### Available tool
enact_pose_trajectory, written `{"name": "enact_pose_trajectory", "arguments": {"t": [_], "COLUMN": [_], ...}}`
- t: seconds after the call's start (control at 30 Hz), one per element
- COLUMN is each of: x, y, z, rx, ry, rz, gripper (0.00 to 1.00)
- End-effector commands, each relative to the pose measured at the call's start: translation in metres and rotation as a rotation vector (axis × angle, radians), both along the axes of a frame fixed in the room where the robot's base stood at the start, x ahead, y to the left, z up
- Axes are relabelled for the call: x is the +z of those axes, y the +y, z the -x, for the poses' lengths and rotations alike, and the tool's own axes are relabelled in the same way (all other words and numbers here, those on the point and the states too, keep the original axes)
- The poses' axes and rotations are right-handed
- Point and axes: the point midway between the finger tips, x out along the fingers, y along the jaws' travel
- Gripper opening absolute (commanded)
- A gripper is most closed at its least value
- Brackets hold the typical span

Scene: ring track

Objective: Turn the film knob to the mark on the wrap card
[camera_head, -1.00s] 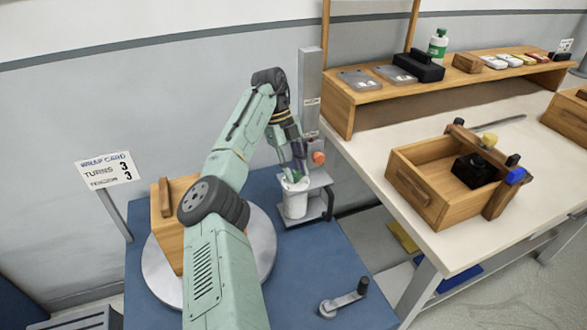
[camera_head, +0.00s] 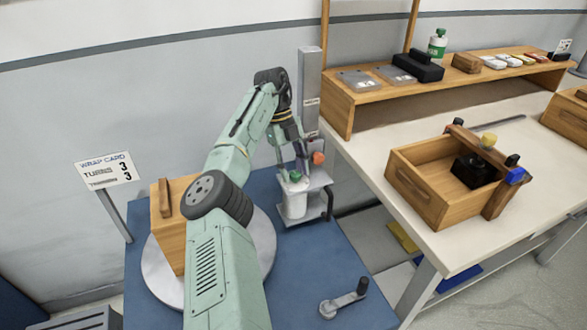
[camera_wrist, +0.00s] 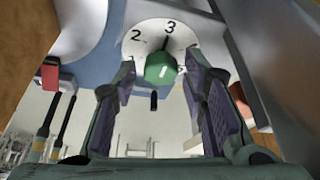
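The wrap card (camera_head: 107,170) stands on a post at the left and shows a 3 beside TURNS and a 3 on the blurred line below. The film knob (camera_wrist: 160,68) is green and sits on a white dial (camera_wrist: 150,35) with 2 and 3 visible. Its black pointer is between 2 and 3, close to 3. My gripper (camera_wrist: 159,72) is open, with a fingertip on each side of the knob and a small gap to each. In the head view, my gripper (camera_head: 299,168) is over the knob and partly hides it.
A grey column (camera_head: 309,90) and an orange-red knob (camera_head: 318,158) stand close beside my gripper. A wooden box (camera_head: 167,230) sits on the round turntable (camera_head: 262,240). A crank (camera_head: 345,300) lies on the blue top at front. The white bench (camera_head: 440,240) is to the right.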

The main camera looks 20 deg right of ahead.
Motion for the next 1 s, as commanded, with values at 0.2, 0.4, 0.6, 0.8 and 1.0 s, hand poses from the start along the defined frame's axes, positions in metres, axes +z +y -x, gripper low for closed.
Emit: {"name": "enact_pose_trajectory", "arguments": {"t": [0.2, 0.4, 0.6, 0.8, 1.0], "x": [0.000, 0.004, 0.029, 0.050, 0.061], "y": [0.000, 0.000, 0.003, 0.005, 0.007], "z": [0.000, -0.002, -0.012, -0.020, -0.025], "rx": [0.000, 0.000, 0.004, 0.000, 0.000], "ry": [-0.001, -0.002, -0.006, 0.003, 0.006], "rz": [0.001, 0.000, -0.001, -0.006, -0.006], "gripper": [0.46, 0.46, 0.46, 0.46, 0.46]}}
